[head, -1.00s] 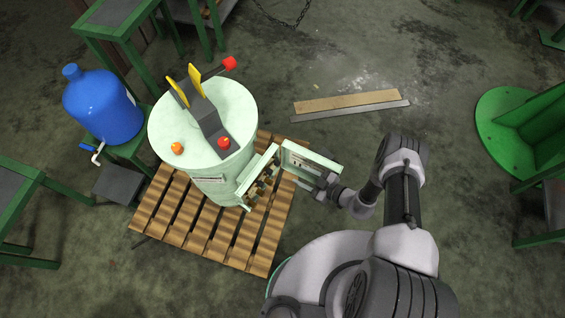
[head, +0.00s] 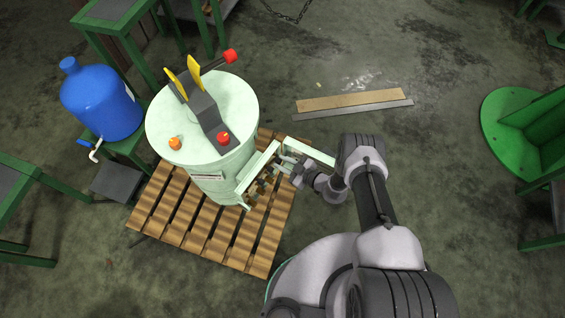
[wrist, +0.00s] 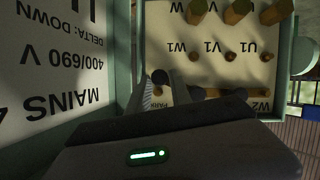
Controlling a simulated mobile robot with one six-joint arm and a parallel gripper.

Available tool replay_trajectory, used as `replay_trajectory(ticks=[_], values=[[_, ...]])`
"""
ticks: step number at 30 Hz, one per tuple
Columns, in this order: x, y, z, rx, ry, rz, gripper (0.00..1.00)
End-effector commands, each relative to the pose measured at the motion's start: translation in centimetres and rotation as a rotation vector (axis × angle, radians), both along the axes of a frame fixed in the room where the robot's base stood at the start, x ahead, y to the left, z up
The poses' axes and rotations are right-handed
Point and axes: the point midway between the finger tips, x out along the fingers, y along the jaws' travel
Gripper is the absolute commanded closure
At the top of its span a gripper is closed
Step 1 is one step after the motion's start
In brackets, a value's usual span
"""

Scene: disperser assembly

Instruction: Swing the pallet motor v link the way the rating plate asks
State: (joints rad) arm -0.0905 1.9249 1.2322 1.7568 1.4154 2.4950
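The terminal box (head: 258,172) on the side of the pale green drum stands open, its door (head: 312,152) swung out to the right. In the wrist view the rating plate (wrist: 50,70) appears upside down, reading MAINS 400/690 V and DELTA: DOWN. The terminal board (wrist: 210,50) shows brass posts labelled U1, V1, W1 and W2, and a PARK mark. A brass link (wrist: 238,93) lies near W2, partly hidden. My gripper (wrist: 163,80) reaches in at the PARK mark, with a dark rounded piece at its fingertips. Whether it grips that piece is unclear. I cannot identify the v link.
The drum (head: 205,120) stands on a wooden pallet (head: 180,215). A blue water bottle (head: 102,103) stands at the left. Planks (head: 350,100) lie on the floor behind. The box wall (wrist: 137,50) and door edge closely flank my gripper.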

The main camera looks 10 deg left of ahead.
Motion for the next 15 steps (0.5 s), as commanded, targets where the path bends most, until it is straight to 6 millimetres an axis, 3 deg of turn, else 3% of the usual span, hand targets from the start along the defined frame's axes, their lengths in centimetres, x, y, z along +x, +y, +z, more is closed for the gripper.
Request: replay_trajectory(ticks=[1, 3, 15], values=[[0.0, -0.01, 0.0, 0.0, 0.0, 0.0, 0.86], [0.0, -0.01, -0.01, 0.0, 0.0, 0.0, 1.0], [0.01, -0.03, -0.01, 0.0, 0.0, -0.001, 1.0]])
